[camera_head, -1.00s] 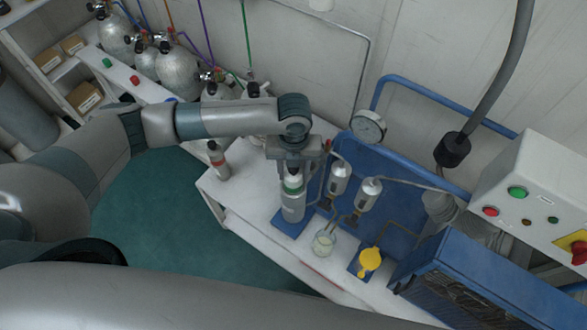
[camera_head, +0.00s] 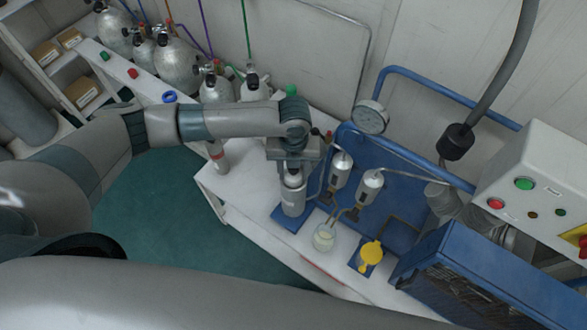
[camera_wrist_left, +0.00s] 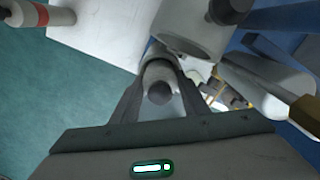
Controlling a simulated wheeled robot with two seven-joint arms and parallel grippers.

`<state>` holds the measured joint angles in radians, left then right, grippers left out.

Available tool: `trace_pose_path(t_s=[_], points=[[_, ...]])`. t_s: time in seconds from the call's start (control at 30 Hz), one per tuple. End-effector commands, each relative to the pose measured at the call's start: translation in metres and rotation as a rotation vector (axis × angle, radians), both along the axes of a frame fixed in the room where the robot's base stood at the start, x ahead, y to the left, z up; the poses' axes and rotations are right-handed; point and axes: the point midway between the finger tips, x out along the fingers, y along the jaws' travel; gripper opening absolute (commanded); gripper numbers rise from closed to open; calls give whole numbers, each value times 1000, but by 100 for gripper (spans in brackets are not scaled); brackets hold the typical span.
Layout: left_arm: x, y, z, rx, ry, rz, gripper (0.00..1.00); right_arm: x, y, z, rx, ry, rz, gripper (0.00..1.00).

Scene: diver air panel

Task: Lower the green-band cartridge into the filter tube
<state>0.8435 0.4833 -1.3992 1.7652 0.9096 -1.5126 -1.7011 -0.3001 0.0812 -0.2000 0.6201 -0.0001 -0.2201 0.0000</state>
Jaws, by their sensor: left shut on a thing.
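My left gripper (camera_head: 293,168) points down over the filter tube (camera_head: 293,202), a grey-white cylinder standing upright on a blue base at the bench's left part. The gripper is shut on the top of the green-band cartridge (camera_wrist_left: 158,90), whose grey rounded end shows between the fingers in the left wrist view. In the head view the cartridge's green band is not visible now; its body appears to be down inside the tube. How deep it sits I cannot tell. My right gripper is not in view.
A red-band cartridge (camera_head: 217,157) stands on the bench to the left. Silver bowls (camera_head: 340,168) on the blue panel are close at the tube's right. A glass beaker (camera_head: 324,238) and a yellow item (camera_head: 371,255) stand in front right.

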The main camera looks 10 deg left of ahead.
Motion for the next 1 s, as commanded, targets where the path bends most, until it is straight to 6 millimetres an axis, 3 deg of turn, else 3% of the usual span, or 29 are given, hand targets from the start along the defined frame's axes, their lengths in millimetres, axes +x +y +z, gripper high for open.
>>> trace_pose_path(t_s=[0.63,0.67,0.73,1.0], points=[[0,-1,-12,-1,0,0,0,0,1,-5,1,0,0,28],[0,-1,-12,-1,0,0,43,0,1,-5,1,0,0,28],[0,0,-12,-1,0,0,60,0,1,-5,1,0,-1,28],[-1,2,-14,4,3,1,63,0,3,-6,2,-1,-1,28]])
